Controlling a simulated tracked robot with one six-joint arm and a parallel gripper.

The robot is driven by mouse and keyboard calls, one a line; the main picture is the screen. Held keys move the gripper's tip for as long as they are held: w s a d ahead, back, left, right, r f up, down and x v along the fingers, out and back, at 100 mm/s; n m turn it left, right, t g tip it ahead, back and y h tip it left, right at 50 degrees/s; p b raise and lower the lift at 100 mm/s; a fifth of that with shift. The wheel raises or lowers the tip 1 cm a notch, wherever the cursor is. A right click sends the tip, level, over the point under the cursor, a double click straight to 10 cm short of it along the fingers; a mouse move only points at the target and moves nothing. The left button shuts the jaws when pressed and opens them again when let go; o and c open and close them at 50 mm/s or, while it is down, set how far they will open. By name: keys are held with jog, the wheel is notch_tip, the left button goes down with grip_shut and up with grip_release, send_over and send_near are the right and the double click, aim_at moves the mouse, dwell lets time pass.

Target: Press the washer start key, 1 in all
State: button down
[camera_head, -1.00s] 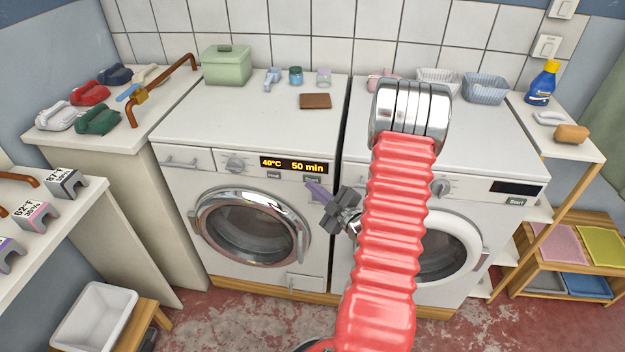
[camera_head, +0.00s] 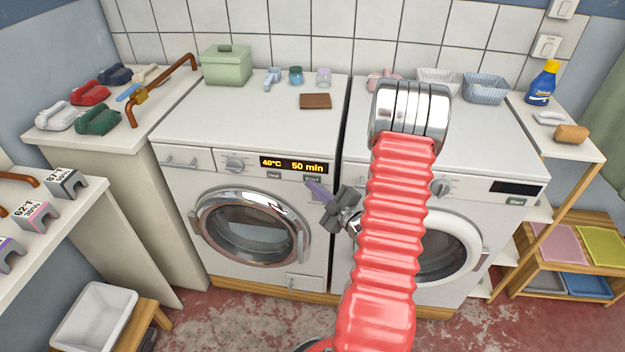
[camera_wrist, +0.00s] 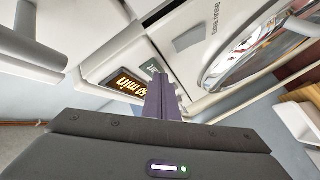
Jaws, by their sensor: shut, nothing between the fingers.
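The left washing machine (camera_head: 172,205) has a lit display (camera_head: 291,165) reading 40°C and 50 min. Below the display are two small grey keys, the left one (camera_head: 274,175) and the right one (camera_head: 311,179), which reads as Start. My gripper (camera_head: 311,184) is shut and empty, its purple fingertips close to the right key's lower edge. In the wrist view the shut fingers (camera_wrist: 158,82) reach toward the grey key (camera_wrist: 151,57) beside the lit display (camera_wrist: 130,88) and partly cover it. I cannot tell whether the tips touch it.
A second white machine (camera_head: 475,235) with its own Start key (camera_head: 516,202) stands right, partly behind my red arm. A brown wallet-like item (camera_head: 315,101) and green box (camera_head: 226,65) lie on the left machine's top. A shelf (camera_head: 60,225) stands left.

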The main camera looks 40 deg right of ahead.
jog(key=shift+s+a, duration=0.5)
jog(key=shift+a, duration=0.1)
jog(key=shift+s+a, duration=0.8)
jog(key=shift+a, duration=0.2)
jog(key=shift+s+a, duration=0.75)
jog(key=shift+a, duration=0.25)
jog(key=shift+f, duration=0.1)
